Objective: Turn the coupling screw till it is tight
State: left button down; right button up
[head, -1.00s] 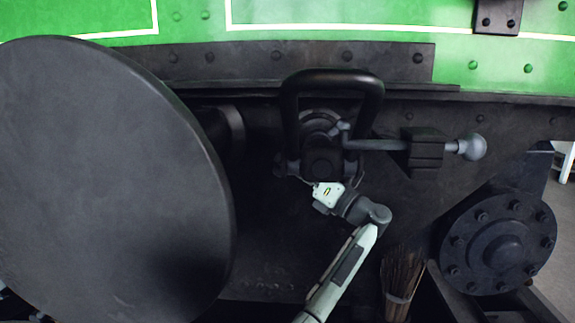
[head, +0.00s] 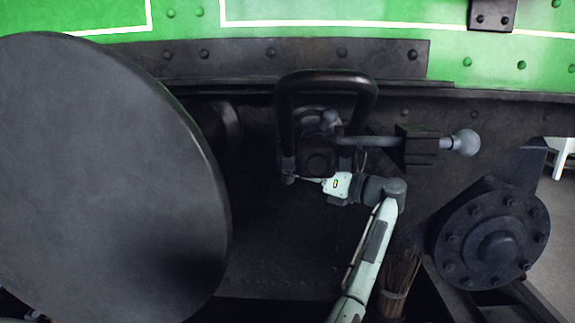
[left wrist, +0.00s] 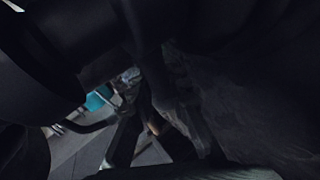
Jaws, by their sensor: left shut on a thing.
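The dark coupling hangs on the tram's end beam, with a thick black loop (head: 327,80) upright around its block (head: 318,160). A grey bar with a ball end (head: 466,142) runs level to the right from the coupling, past a black block. My left gripper (head: 302,181) is just below the loop, pointing left. It is shut on a part of the coupling screw at the loop's lower left; dark metal mostly hides the fingertips and what they hold. The left wrist view is very dark and does not show the hold clearly. My right gripper is not in view.
A large round buffer (head: 110,180) fills the left side, close to the coupling. A bolted round flange (head: 495,240) stands at lower right. A bundle of twigs (head: 400,275) stands beside my forearm. A teal thing (left wrist: 98,98) shows beyond dark parts in the left wrist view.

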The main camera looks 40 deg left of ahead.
pick_arm(q)
jog(key=shift+w+d+f+n+h, duration=0.2)
jog(key=shift+d+f+n+h, duration=0.15)
jog(key=shift+d+f+h, duration=0.25)
jog(key=shift+w+d+f+n+h, duration=0.15)
jog(key=shift+d+f+n+h, duration=0.15)
jog(key=shift+h, duration=0.5)
jog(key=shift+f, duration=0.1)
jog(key=c, duration=1.4)
grip_release()
jog(key=shift+c, duration=0.2)
jog(key=shift+r, duration=0.2)
jog(key=shift+w+r, duration=0.1)
jog(key=shift+a, duration=0.1)
